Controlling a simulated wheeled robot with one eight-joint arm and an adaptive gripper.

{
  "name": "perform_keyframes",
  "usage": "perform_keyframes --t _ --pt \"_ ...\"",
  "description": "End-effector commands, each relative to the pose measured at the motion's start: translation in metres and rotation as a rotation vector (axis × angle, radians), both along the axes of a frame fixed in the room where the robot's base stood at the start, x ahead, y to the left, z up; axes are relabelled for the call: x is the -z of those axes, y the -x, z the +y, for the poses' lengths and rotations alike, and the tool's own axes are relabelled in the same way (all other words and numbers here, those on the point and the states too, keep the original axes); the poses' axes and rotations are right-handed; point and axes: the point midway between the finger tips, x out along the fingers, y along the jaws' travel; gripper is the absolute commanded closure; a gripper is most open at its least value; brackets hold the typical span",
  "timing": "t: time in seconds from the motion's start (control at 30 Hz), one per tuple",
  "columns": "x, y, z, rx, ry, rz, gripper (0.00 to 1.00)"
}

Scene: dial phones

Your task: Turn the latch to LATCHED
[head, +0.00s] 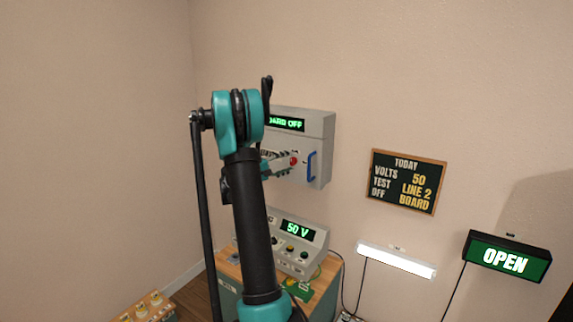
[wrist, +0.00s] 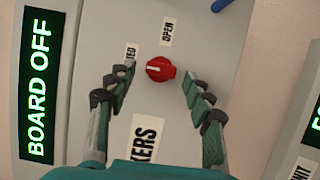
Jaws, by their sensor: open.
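The latch is a round red knob (wrist: 160,69) on the grey wall cabinet (wrist: 105,20). A white mark shows on the left side of its face in the wrist view. The OPEN label (wrist: 167,31) lies above it, and a label ending in "ED" (wrist: 130,55) lies to its upper left, partly hidden by a finger. My gripper (wrist: 158,82) is open, with one finger on each side of the knob and a gap showing on both sides. In the head view, my gripper (head: 277,167) is at the cabinet front by the red knob (head: 294,160).
The cabinet screen (head: 286,124) reads BOARD OFF. A blue handle (head: 311,166) is right of the knob. Below stands a grey box with a 50 V display (head: 298,229) on a wooden-topped bench (head: 325,275). A notice board (head: 407,181) hangs to the right.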

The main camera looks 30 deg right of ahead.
Motion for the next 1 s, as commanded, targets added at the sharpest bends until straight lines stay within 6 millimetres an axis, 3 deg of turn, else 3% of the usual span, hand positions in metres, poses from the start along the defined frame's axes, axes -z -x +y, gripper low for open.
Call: perform_keyframes --t 0.23,0.7,1.0 --pt "0.000 0.000 0.012 -0.002 0.000 0.000 0.48" --pt "0.001 -0.001 0.100 -0.003 0.000 0.000 0.48" --pt "0.001 0.000 0.120 0.000 0.000 0.000 0.48"
